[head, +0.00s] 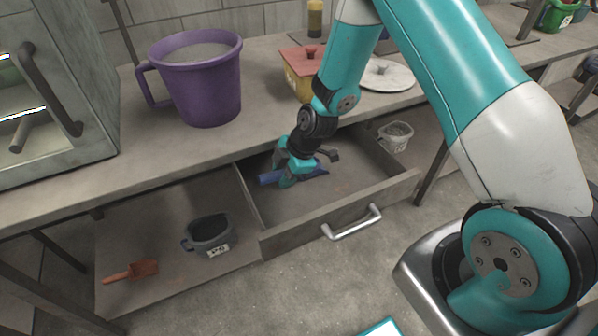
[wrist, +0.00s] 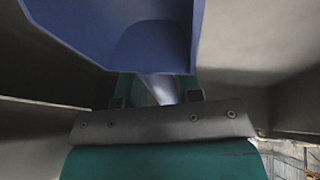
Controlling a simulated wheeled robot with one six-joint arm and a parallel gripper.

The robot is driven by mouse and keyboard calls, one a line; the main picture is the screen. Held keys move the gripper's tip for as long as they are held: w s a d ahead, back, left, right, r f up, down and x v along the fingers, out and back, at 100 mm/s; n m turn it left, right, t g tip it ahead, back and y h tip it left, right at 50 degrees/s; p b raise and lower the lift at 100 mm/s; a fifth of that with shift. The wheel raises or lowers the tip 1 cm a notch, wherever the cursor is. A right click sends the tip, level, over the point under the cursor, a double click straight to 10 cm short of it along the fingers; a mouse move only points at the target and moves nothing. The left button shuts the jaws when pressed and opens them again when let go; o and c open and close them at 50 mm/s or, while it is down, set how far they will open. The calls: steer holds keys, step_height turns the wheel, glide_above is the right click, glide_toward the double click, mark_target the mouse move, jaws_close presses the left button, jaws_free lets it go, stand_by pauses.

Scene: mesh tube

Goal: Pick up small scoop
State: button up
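A blue scoop (head: 315,173) lies in the open drawer, its handle pointing left. My gripper (head: 288,180) reaches down into the drawer with its fingers at the scoop's handle. In the wrist view the blue scoop (wrist: 150,38) fills the upper middle, and its neck runs down between my teal fingers (wrist: 160,92). Whether the fingers press on the handle cannot be seen.
The drawer (head: 345,205) stands open, its walls close around my gripper. Above it, the counter (head: 260,95) holds a purple mug (head: 205,85), a yellow box with red lid (head: 303,75) and a white disc (head: 392,75). A dark pot (head: 208,235) stands on the lower shelf.

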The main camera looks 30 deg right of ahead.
jaws_close()
steer(key=shift+r, duration=0.15)
step_height(320, 180, up, 12)
steer(key=r+p, duration=0.1)
steer(key=p, duration=0.8)
steer(key=s+f+p, duration=0.1)
steer(key=s+p, duration=0.9)
steer(key=s, duration=1)
steer(key=shift+f, duration=0.35)
steer(key=shift+a, duration=0.1)
